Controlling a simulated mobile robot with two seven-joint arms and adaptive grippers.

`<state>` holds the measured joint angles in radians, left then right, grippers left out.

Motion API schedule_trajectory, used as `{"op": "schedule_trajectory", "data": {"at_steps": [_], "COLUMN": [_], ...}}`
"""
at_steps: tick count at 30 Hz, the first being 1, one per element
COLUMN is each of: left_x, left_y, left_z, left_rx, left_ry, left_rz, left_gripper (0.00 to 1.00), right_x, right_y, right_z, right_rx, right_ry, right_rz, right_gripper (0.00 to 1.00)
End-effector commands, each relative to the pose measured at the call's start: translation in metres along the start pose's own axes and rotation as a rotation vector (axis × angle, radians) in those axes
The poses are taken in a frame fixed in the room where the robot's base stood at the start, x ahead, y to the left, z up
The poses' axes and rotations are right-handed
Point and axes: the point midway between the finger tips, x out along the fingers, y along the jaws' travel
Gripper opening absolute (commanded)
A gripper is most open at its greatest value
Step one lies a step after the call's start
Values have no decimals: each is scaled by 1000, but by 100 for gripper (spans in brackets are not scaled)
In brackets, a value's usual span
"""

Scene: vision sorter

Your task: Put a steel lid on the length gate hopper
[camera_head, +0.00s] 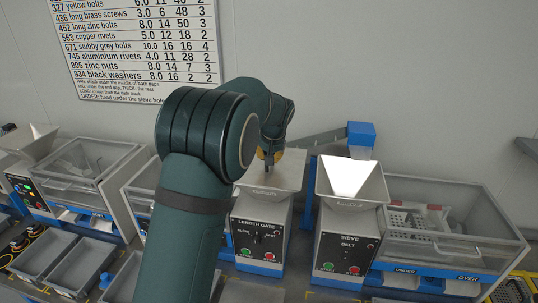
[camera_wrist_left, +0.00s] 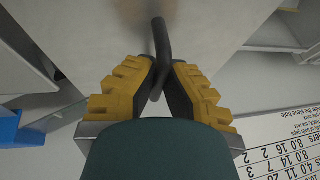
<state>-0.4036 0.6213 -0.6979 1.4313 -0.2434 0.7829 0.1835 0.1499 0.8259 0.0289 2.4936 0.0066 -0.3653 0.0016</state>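The length gate (camera_head: 260,240) is a grey machine with a blue base and a labelled front panel, in the middle of the head view. A flat steel lid (camera_head: 291,166) covers its hopper top. Whether the lid rests fully on the rim or sits just above it, I cannot tell. My left gripper (camera_head: 268,160) is over the lid. In the left wrist view, the yellow-padded fingers of my left gripper (camera_wrist_left: 163,70) close around the lid's dark bent handle (camera_wrist_left: 161,42). The grey lid plate (camera_wrist_left: 110,35) lies beyond it. My right gripper is not in view.
The sieve machine (camera_head: 346,250) with an open funnel hopper (camera_head: 352,180) stands close on the right. A clear-walled bin (camera_head: 450,215) is farther right. Grey trays (camera_head: 82,268) and another hopper (camera_head: 28,143) are at left. A wall chart (camera_head: 135,45) hangs behind.

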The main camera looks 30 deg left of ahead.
Motion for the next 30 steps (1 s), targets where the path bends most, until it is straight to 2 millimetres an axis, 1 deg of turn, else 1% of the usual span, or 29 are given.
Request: {"op": "schedule_trajectory", "data": {"at_steps": [1, 2, 3, 11, 14, 17, 19, 27, 30], "left_x": [-1, -1, -1, 0, -4, -15, -26, -82, -98], "left_y": [0, 0, 0, 0, 0, 1, 0, 1, 0], "left_z": [-1, -1, -1, 0, 0, 0, -1, -1, -1], "left_rx": [0, 0, -1, 0, 0, 0, -2, 0, 0], "left_ry": [2, 2, 2, -1, 0, 2, 3, 5, 4], "left_rz": [0, 0, 0, 0, 1, 2, 3, 3, 2], "left_gripper": [23, 34, 39, 39, 39, 39, 39, 39, 39], "right_x": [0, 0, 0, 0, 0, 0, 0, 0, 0], "right_y": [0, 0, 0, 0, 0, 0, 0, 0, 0], "right_z": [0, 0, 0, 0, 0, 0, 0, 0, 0], "right_rx": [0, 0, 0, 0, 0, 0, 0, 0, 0], "right_ry": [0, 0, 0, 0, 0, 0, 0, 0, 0], "right_rz": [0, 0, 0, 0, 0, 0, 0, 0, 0], "right_gripper": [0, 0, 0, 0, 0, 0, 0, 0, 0]}}
